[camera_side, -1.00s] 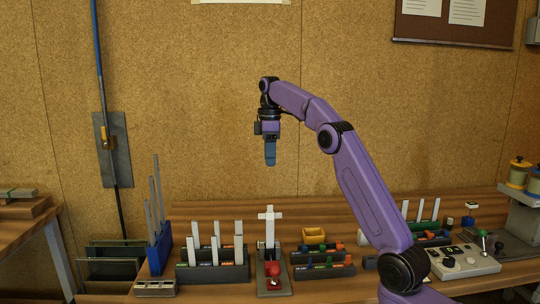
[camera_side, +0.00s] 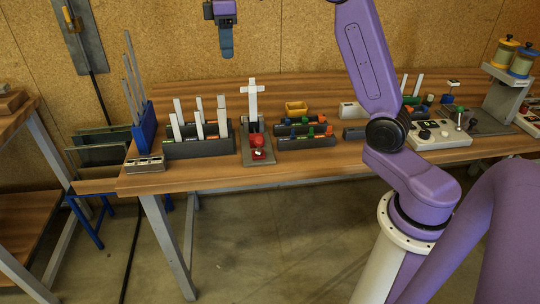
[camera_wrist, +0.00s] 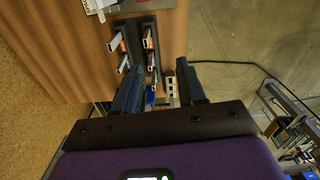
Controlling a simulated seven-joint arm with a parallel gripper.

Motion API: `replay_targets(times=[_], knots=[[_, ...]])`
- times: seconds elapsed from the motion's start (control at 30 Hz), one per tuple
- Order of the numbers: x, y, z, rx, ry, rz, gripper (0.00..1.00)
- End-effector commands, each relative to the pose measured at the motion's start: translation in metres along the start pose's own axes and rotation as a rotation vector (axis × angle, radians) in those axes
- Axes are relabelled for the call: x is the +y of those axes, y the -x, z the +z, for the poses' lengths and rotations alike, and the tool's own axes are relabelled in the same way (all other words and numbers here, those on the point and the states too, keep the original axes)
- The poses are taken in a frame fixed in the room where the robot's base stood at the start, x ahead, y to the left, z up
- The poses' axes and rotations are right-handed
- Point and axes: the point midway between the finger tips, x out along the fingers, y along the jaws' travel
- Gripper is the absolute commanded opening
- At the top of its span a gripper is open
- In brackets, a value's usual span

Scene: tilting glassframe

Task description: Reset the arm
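My gripper (camera_side: 226,50) hangs fingers-down in the air above the bench, in front of the cork wall at the top of the side view. In that view its blue fingers overlap in profile. In the wrist view my gripper (camera_wrist: 154,66) has its two dark fingers clearly apart, with nothing held between them. Below lie a dark rack with upright white strips (camera_side: 200,146) and the bench top (camera_side: 170,183). My purple arm reaches up from the right, and its upper links leave the top of the side view.
A blue rack (camera_side: 145,130) holds tall grey rods at left. Air around my gripper is clear.

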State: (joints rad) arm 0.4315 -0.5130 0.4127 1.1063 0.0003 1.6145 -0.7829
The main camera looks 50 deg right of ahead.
Motion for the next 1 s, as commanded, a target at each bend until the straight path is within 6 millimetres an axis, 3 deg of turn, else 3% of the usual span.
replay_targets(times=[0.03, 0.23, 0.47, 0.7, 1.0], knots=[[-0.019, -0.003, -0.004, 0.001, 0.016, 0.000, 0.40], [-0.091, -0.020, -0.010, 0.006, 0.056, 0.001, 0.40], [-0.174, -0.046, 0.010, 0.011, 0.104, 0.000, 0.40], [-0.249, -0.078, 0.058, 0.017, 0.154, -0.002, 0.40], [-0.312, -0.122, 0.141, 0.024, 0.211, -0.008, 0.40]])
